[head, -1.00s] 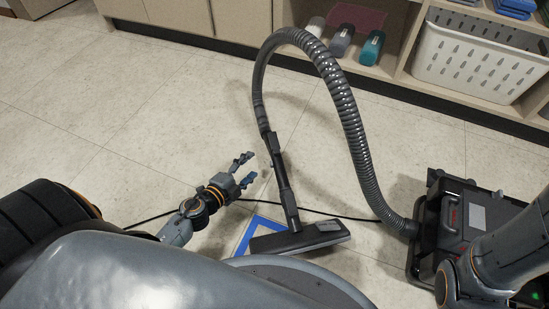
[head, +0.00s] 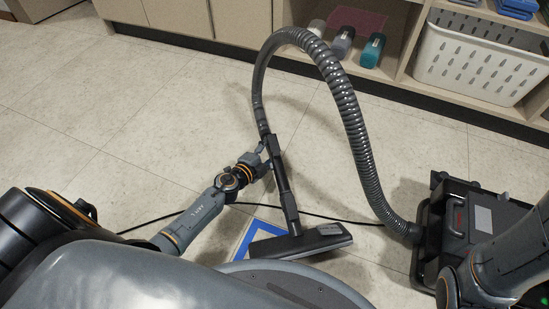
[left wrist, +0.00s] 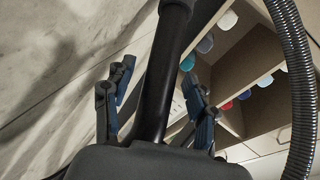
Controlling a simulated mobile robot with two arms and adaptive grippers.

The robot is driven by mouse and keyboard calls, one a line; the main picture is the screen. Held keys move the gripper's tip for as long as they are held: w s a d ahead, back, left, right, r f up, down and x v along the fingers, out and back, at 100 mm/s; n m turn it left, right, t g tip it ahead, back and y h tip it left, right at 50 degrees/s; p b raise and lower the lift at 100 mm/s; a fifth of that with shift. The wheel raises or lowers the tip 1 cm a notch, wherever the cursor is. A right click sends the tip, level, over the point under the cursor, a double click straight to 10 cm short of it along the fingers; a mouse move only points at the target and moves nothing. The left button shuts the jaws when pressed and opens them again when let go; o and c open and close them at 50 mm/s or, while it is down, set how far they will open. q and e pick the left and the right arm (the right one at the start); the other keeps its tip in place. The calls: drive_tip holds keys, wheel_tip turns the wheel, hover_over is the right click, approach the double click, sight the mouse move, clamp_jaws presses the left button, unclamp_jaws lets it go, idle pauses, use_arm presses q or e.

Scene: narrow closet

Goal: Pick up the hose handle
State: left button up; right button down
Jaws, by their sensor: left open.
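The hose handle (head: 281,172) is a dark, straight tube rising from the flat floor head (head: 300,241). Its top joins a grey ribbed hose (head: 345,105) that arches over to the black vacuum body (head: 455,230). My left gripper (head: 264,153) is at the upper part of the handle, reaching in from the left. In the left wrist view, the open fingers (left wrist: 157,102) stand on either side of the dark tube (left wrist: 163,75), with gaps visible. Contact cannot be told. My right arm shows at the lower right, but its gripper is out of view.
A low shelf at the back holds bottles (head: 372,50) and a white basket (head: 475,62). A black cord (head: 335,217) crosses the floor behind the floor head. The floor at left is clear.

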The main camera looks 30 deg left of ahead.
use_arm(q)
drive_tip(key=shift+c, duration=0.4)
clamp_jaws()
drive_tip(key=shift+r, duration=0.1)
